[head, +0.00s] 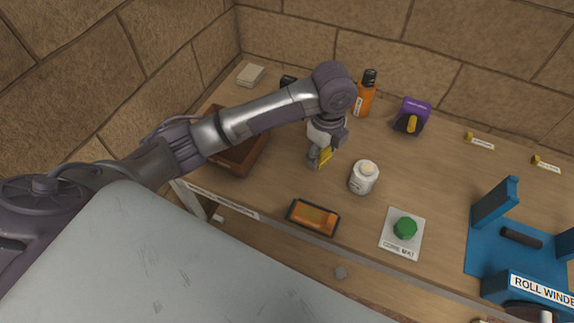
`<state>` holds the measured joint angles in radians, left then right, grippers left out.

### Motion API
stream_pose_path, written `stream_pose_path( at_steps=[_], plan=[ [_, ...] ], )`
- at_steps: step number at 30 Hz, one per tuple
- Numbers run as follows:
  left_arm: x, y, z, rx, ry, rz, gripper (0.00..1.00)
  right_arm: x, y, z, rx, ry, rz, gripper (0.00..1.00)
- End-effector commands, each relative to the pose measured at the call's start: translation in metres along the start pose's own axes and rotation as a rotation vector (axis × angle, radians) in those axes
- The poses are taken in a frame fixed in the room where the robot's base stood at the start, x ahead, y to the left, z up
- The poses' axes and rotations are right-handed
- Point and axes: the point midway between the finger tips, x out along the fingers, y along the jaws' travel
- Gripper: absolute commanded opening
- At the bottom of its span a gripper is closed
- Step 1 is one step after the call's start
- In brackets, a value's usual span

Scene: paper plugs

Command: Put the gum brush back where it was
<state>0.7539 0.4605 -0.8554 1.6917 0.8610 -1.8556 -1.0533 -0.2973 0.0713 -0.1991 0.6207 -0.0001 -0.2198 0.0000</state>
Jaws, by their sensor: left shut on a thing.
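My left arm reaches in from the left, and my left gripper (318,160) points down over the workbench, left of a white jar (363,178). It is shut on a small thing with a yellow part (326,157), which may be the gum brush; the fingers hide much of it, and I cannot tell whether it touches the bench. The jar stands upright with a tan top, apart from the gripper. My right gripper is out of view.
An orange bottle (366,95) and a purple dispenser (412,116) stand behind. An orange tray (313,218) and a green piece (405,228) on a white card (402,247) lie in front. A blue roll winder (490,253) is at right, and a brown wooden box (236,158) is at left.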

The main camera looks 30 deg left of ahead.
Motion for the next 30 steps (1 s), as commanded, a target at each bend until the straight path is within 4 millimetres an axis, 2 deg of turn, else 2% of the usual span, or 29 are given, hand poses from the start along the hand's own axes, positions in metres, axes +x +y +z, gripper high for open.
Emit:
stream_pose_path(
  at_steps=[6,12,18,25,30],
  plan=[
    [0.028,0.015,0.051,-0.009,-0.003,0.007,0.23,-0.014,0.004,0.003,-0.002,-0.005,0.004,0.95],
    [0.051,0.023,0.087,-0.007,-0.002,0.004,0.23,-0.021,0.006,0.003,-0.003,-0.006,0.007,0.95],
    [0.063,0.027,0.1,-0.004,-0.001,0.002,0.23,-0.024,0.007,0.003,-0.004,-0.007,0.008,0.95],
    [0.094,0.027,0.1,-0.005,0.0,0.003,0.23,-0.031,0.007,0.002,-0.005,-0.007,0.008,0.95],
    [0.102,0.026,0.1,-0.003,-0.002,-0.001,0.23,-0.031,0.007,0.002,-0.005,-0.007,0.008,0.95]
  ],
)
